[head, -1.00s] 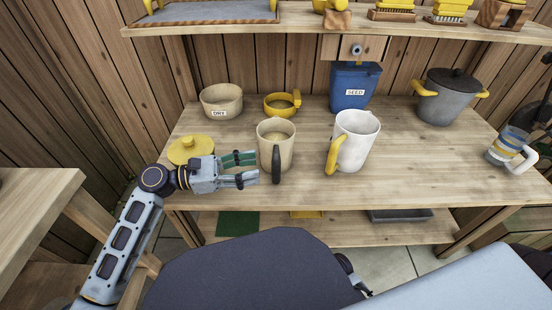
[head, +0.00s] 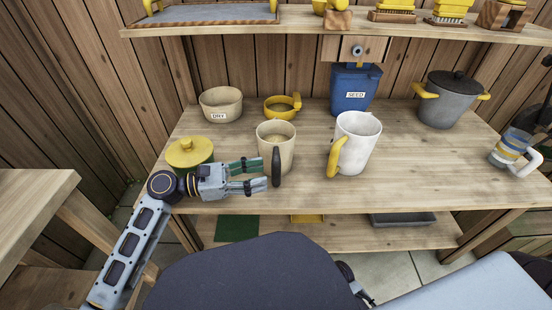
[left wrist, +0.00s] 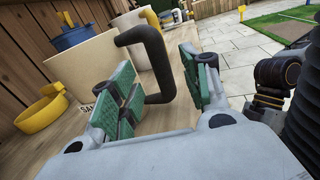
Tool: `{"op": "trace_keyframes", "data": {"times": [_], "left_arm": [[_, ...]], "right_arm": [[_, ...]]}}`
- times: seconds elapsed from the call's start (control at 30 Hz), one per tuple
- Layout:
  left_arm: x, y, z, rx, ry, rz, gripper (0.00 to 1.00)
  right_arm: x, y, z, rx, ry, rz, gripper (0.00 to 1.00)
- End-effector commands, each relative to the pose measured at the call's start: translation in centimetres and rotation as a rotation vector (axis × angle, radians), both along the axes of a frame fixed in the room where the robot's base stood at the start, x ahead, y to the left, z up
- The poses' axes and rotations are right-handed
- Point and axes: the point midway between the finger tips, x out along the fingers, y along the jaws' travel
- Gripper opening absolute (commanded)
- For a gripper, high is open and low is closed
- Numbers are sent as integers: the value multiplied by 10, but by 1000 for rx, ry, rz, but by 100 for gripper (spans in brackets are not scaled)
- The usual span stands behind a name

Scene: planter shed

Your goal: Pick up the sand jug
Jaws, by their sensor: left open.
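The sand jug (head: 268,148) is a beige jug with a dark handle, upright on the bench, with pale contents visible in its mouth. It also shows in the left wrist view (left wrist: 82,70), where its label is partly hidden by a finger. My left gripper (head: 262,175) is open, with its green-padded fingers at the jug's handle side. In the left wrist view, the dark handle (left wrist: 160,72) appears between the two fingers of the gripper (left wrist: 157,62). Whether the pads touch it, I cannot tell. My right gripper is not clearly visible.
A green pot with a yellow lid (head: 189,153) stands close behind my left wrist. A white jug with a yellow handle (head: 358,143) stands right of the sand jug. A beige bowl (head: 221,104), a yellow pan (head: 282,108) and a blue seed bin (head: 354,88) stand behind.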

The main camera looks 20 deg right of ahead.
Motion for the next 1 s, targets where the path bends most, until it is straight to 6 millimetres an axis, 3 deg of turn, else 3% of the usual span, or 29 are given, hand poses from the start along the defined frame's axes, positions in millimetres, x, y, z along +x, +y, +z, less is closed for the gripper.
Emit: {"op": "trace_keyframes", "data": {"times": [0.5,1.0], "left_arm": [[-4,-51,-1,0,-2,-1,47],[-5,-56,0,0,0,0,47]], "right_arm": [[1,4,-21,26,-16,5,40],[2,4,-19,27,-21,7,40]]}}
